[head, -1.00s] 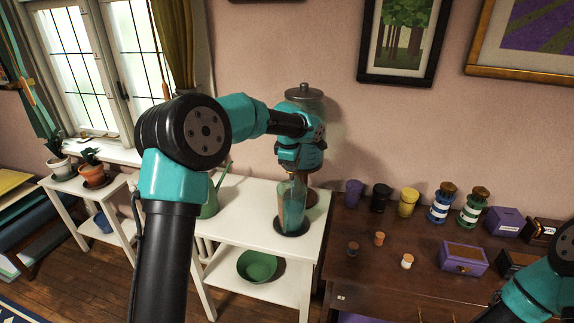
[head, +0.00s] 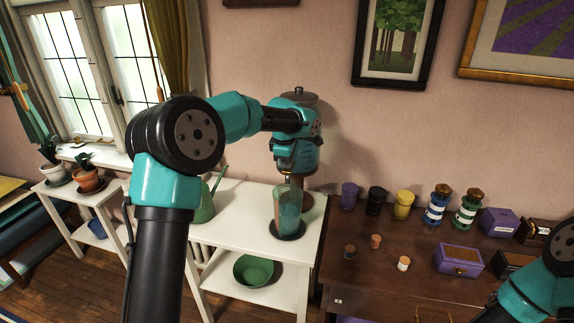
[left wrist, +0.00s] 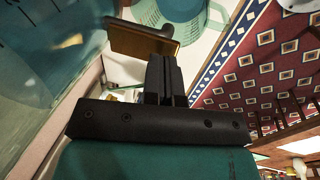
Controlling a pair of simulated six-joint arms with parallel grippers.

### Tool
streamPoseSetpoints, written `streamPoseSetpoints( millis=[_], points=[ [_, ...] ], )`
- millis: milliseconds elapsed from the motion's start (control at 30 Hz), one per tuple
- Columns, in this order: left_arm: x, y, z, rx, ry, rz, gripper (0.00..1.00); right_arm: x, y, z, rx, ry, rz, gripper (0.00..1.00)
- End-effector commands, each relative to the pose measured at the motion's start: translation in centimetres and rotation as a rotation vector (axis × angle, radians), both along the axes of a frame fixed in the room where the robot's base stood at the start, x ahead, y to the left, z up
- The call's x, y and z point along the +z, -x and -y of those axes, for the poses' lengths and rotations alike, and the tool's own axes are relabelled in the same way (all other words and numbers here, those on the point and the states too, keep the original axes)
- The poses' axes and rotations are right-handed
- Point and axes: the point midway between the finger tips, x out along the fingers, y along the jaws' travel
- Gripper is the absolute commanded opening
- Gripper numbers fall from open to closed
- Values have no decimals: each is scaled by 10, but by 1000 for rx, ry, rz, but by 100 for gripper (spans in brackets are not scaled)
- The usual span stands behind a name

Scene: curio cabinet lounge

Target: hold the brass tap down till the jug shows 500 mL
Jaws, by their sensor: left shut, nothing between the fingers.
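The clear jug (head: 288,213) stands on a dark round mat on the white table, below the metal dispenser (head: 299,99). It holds blue-green liquid, but I cannot read its level against the marks. My left gripper (head: 290,172) is in front of the dispenser, just above the jug, and hides the tap in the head view. In the left wrist view, its fingers (left wrist: 166,77) are shut and empty, right against or very near a brass-coloured flat lever (left wrist: 145,42), likely the tap. My right gripper is out of view.
A green watering can (head: 205,205) stands left of the jug, and a green bowl (head: 254,271) sits on the shelf below. The dark cabinet (head: 375,283) at right carries cups, striped jars, small corks and purple boxes. My right arm shows at lower right.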

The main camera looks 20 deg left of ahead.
Motion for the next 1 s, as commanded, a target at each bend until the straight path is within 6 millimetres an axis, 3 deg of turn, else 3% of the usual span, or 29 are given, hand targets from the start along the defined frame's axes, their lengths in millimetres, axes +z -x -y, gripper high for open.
streamPoseSetpoints(
  millis=[600,800,1000],
  points=[
    [108,1,-4,7,1,2,0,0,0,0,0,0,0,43],
    [127,1,-4,6,0,0,0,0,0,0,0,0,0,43],
    [130,2,-4,6,1,-2,0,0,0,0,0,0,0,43]
  ],
)
